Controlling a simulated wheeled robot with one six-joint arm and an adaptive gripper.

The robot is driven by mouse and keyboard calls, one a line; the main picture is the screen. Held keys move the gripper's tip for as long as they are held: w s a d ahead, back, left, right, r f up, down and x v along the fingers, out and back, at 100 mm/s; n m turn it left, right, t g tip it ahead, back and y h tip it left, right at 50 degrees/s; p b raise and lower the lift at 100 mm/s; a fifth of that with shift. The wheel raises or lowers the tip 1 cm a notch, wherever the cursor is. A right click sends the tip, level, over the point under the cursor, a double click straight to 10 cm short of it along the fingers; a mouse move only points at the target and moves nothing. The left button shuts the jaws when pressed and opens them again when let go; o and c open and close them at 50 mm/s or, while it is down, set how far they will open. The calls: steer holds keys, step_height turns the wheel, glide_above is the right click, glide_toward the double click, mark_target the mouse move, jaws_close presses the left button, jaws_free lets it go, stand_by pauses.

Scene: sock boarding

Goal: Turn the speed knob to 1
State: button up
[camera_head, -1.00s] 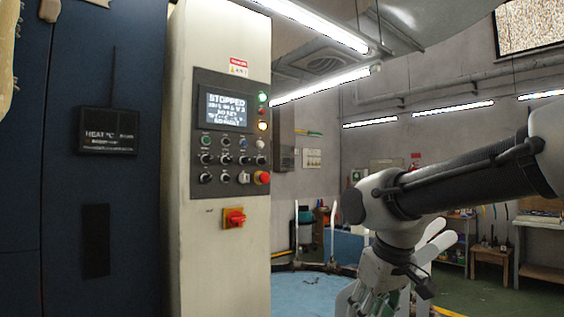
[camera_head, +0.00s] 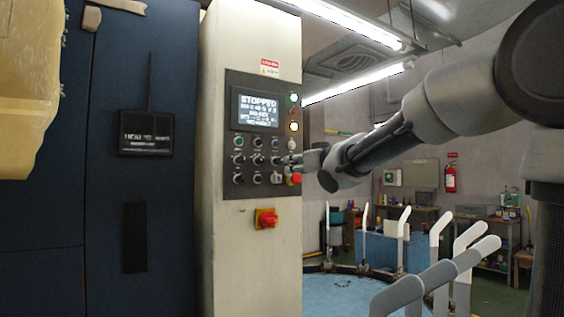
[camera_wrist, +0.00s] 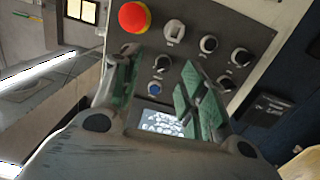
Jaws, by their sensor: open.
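The control panel (camera_head: 231,100) is on a pale cabinet, with a lit screen (camera_head: 258,109) reading STOPPED. Rows of small dark knobs sit below the screen; their labels are too small to read, so I cannot tell which is the speed knob. My gripper (camera_head: 291,161) is at the panel's right edge, level with the knob rows. In the wrist view my gripper (camera_wrist: 158,66) is open, its green-padded fingers apart, with one black knob (camera_wrist: 162,63) showing between the fingertips. More knobs (camera_wrist: 208,44) lie beyond and to the right. Contact cannot be told.
A red emergency stop (camera_wrist: 134,17) is close to the fingers, beside a pale switch (camera_wrist: 174,32). A red-and-yellow main switch (camera_head: 266,218) is below the panel. Upright boarding forms (camera_head: 400,235) stand around the blue surface (camera_head: 345,294) at the lower right.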

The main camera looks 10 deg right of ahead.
mark_target(280, 160)
steer(key=shift+y, duration=0.4)
steer(key=w+a, duration=0.1)
steer(key=w, duration=0.1)
steer(key=w+a+r, duration=0.1)
steer(key=w, duration=0.1)
steer(key=w+a, duration=0.1)
steer(key=w, duration=0.1)
steer(key=shift+r, duration=0.3)
steer(key=shift+w+a, duration=0.2)
steer(key=shift+w, duration=0.5)
jaws_close()
